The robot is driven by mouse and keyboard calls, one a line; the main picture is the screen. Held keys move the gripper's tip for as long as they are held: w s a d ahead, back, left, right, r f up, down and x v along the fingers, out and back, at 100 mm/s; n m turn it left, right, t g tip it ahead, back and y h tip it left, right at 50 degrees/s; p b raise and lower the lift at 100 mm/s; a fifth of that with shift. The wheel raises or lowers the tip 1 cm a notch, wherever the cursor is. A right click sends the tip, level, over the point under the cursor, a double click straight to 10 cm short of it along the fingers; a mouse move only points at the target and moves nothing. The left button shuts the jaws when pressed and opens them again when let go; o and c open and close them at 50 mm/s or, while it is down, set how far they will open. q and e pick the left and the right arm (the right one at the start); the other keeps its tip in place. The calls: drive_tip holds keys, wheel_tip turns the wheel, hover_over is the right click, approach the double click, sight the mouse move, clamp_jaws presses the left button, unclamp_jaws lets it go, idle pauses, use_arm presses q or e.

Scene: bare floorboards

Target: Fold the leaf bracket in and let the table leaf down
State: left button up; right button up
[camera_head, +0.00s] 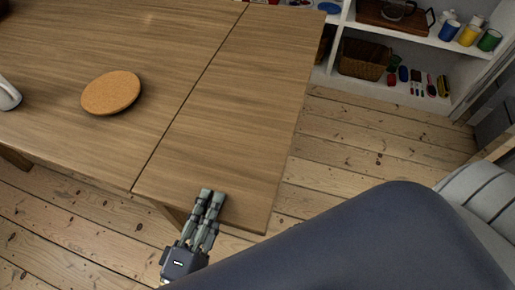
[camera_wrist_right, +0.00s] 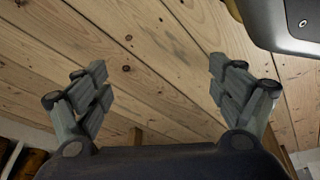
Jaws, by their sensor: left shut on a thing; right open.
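The table leaf (camera_head: 252,105) is the right-hand part of the wooden table, raised and level with the main top (camera_head: 150,45); a thin dark seam divides them. My left gripper (camera_head: 212,200) is shut on the leaf's near edge, its fingers lying over the top of the board. The leaf bracket cannot be made out; the underside of the leaf is hidden. My right gripper (camera_wrist_right: 158,82) is open and empty in the right wrist view, with bare floorboards between and beyond its fingers.
A round cork mat (camera_head: 111,92) and a grey mug (camera_head: 8,95) are on the main top. A white shelf (camera_head: 415,35) with a basket (camera_head: 362,60), cups and small items stands at the back right. Bare floorboards (camera_head: 365,135) lie right of the leaf.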

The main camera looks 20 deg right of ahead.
drive_tip(key=w+d+r+t, duration=0.1)
drive_tip(key=w+r+t, duration=0.3)
drive_tip(key=w+r, duration=0.3)
drive_tip(key=w+d+r+t, duration=0.1)
drive_tip(key=w+r+t, duration=0.3)
drive_tip(key=w, duration=0.5)
drive_tip(key=w+r+t+y, duration=0.1)
drive_tip(key=w+r+t, duration=0.25)
drive_tip(key=r, duration=0.55)
drive_tip(key=w+r+t+y, duration=0.1)
drive_tip(key=w+r+t, duration=0.3)
drive_tip(key=r, duration=0.5)
drive_tip(key=shift+g, duration=0.75)
drive_tip(key=shift+w+a+f, duration=0.1)
drive_tip(key=shift+w+a, duration=0.1)
drive_tip(key=shift+w, duration=1.8)
drive_tip(key=shift+w+a+f, duration=0.1)
drive_tip(key=shift+w+a, duration=0.1)
drive_tip(key=shift+w, duration=1.8)
drive_tip(key=shift+w+a+f, duration=0.1)
drive_tip(key=shift+w+a, duration=0.1)
drive_tip(key=shift+w, duration=1.8)
clamp_jaws()
